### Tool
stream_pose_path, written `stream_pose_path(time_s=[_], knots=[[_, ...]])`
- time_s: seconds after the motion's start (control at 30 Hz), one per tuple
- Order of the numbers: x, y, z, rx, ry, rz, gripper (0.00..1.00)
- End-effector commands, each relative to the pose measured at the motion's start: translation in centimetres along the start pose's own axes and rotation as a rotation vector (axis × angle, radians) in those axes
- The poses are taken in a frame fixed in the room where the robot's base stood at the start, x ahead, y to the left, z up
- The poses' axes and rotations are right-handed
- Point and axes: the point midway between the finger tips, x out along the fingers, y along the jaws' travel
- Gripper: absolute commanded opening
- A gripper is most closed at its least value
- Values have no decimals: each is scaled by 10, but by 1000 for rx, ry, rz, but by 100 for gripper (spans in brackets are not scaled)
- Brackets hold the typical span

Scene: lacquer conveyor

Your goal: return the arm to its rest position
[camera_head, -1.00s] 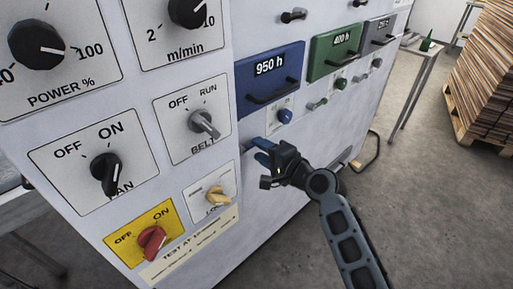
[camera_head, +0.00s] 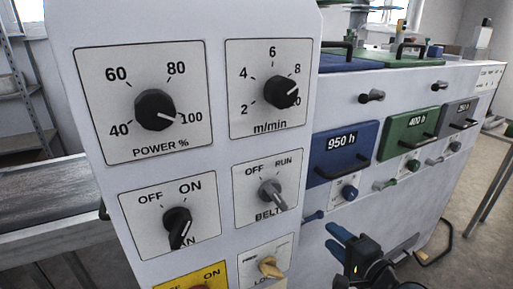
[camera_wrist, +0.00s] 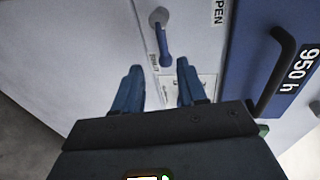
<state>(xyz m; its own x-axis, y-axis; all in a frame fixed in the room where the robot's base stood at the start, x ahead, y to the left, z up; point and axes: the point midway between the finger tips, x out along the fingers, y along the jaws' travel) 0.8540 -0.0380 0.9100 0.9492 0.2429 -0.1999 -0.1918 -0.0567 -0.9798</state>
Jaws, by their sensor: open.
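My gripper (camera_head: 333,237) is at the lower middle of the head view, in front of the white machine panel (camera_head: 225,20). Its two blue fingers are apart and hold nothing. A blue lever (camera_wrist: 164,46) on a grey pivot shows just past and between the fingertips, near a label reading "OPEN". Whether a fingertip touches the lever cannot be told. My arm runs off the lower edge of the head view.
A blue drawer (camera_head: 342,152) marked 950 h, a green drawer (camera_head: 407,133) and a grey drawer (camera_head: 459,117) have protruding handles. Floor is open at right.

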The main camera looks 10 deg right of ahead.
Motion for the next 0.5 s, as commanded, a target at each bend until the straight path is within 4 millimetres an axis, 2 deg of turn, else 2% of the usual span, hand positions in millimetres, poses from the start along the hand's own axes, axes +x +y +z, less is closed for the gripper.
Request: stream_pose_path(time_s=[0.17,0.3,0.5], knots=[[-37,38,13,-111,49,53,41],[-89,73,29,-276,105,109,41],[-167,101,53,-531,158,181,41]])
